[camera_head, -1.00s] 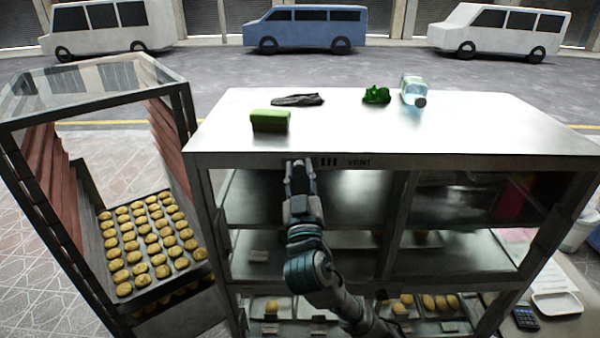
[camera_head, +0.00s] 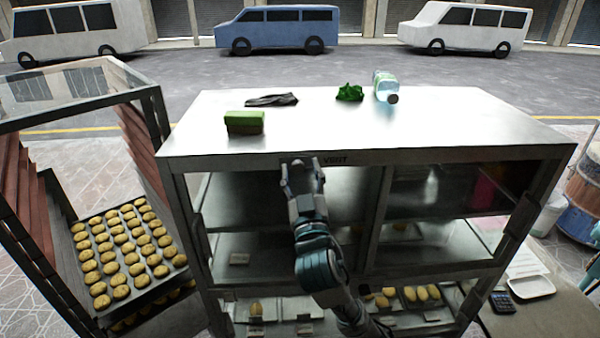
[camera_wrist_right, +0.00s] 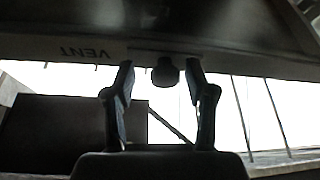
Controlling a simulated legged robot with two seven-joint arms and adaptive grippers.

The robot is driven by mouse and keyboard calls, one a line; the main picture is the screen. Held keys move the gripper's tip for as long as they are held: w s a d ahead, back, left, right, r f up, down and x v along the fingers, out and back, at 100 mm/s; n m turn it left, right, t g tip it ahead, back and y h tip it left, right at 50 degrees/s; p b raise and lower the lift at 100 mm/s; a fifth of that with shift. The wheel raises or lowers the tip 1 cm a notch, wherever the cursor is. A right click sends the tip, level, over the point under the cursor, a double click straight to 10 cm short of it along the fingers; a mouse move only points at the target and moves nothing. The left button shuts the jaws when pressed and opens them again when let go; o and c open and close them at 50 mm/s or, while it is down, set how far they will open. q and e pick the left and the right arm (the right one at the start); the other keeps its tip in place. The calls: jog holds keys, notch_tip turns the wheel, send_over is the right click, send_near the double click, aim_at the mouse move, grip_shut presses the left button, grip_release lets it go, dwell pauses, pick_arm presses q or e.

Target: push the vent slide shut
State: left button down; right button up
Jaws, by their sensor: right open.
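The VENT label (camera_head: 335,160) is on the front rail under the cabinet's metal top. My right gripper (camera_head: 303,163) is at that rail, just left of the label, and hides the part of the rail behind it. In the right wrist view the label (camera_wrist_right: 92,52) appears upside down. There a dark knob (camera_wrist_right: 165,72), apparently the vent slide's, hangs from the rail between the two spread fingers of my right gripper (camera_wrist_right: 158,75). The gripper is open; I cannot tell whether a finger touches the knob. My left gripper is not in view.
On the cabinet top (camera_head: 440,130) lie a green-topped sponge (camera_head: 244,122), a dark cloth (camera_head: 272,99), a green crumpled thing (camera_head: 349,92) and a bottle (camera_head: 385,87). A rack with a tray of buns (camera_head: 125,245) stands at the left. A barrel (camera_head: 582,195) is at the right.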

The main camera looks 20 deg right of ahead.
jog(key=v, duration=0.7)
jog(key=shift+s, duration=0.2)
jog(key=shift+f, duration=0.2)
